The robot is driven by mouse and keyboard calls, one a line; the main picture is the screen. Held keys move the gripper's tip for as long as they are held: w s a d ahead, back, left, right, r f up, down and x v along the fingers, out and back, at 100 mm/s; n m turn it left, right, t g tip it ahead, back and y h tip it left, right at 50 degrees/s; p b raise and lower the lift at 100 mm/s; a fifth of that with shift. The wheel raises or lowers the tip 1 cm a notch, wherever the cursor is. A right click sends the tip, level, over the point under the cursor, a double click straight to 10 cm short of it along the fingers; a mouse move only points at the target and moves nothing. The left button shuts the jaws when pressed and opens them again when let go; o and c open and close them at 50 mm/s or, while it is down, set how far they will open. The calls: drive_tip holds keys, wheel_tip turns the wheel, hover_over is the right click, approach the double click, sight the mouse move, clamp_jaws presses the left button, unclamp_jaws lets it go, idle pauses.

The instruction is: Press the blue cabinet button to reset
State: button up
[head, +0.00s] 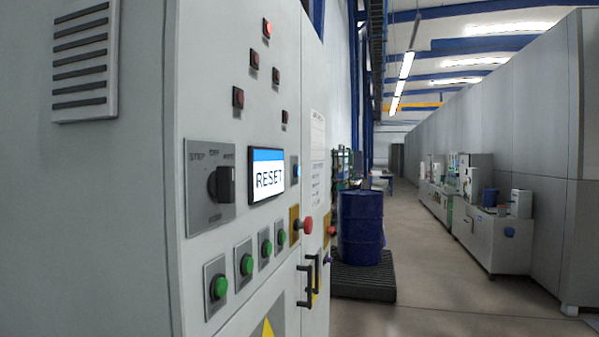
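The grey control cabinet (145,160) fills the left half of the head view. A small blue button (297,170) sits on its front panel, just right of the screen (268,176), which reads "RESET" under a blue bar. The button is seen at a steep angle. A black rotary switch (220,184) is left of the screen. Several green buttons (246,264) run in a row below, with a red mushroom button (307,225) on a yellow plate at their right. My gripper is not in view.
Black door handles (305,285) stick out from the cabinet front. A blue drum (361,228) stands on a dark pallet (365,280) beyond the cabinet. Grey benches (495,236) with equipment line the right wall. The floor (440,295) between is clear.

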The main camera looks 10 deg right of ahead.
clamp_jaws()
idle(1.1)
